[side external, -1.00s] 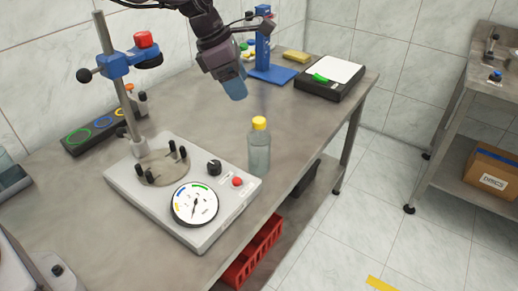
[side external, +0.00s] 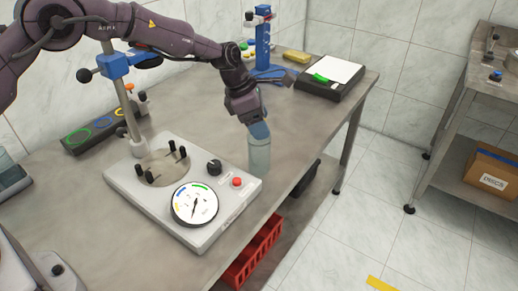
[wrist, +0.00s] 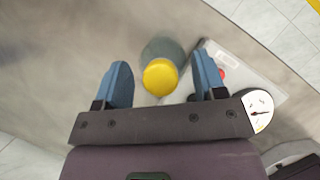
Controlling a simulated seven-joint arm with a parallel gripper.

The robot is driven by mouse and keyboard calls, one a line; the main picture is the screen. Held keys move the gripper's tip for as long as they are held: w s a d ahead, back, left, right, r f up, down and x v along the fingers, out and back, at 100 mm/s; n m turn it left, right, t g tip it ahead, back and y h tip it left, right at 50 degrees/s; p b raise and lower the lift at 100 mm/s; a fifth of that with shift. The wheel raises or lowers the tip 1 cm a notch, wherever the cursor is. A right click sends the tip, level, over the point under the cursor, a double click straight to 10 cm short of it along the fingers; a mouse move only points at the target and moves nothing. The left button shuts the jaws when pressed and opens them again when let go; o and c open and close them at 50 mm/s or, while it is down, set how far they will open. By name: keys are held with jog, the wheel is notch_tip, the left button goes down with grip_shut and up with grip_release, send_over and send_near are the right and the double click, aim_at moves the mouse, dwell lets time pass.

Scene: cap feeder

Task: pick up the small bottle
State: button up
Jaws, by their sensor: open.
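The small bottle, clear grey-green with a yellow cap, stands upright on the bench. In the side external view its body (side external: 259,157) shows below my gripper (side external: 259,133), which hides the cap. In the wrist view the yellow cap (wrist: 160,77) lies between the two blue fingers of my gripper (wrist: 163,82), a little nearer the middle than either finger. The fingers are open, with a visible gap on both sides of the cap. The bottle's body shows behind the cap, towards the top of the wrist view.
A grey device with a dial (side external: 195,203), black knobs and a red button stands just left of the bottle. A blue stand (side external: 263,45) and a black scale with a white plate (side external: 337,78) are at the back. The bench's front edge lies close to the right of the bottle.

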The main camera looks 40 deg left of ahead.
grip_shut()
dwell(0.3)
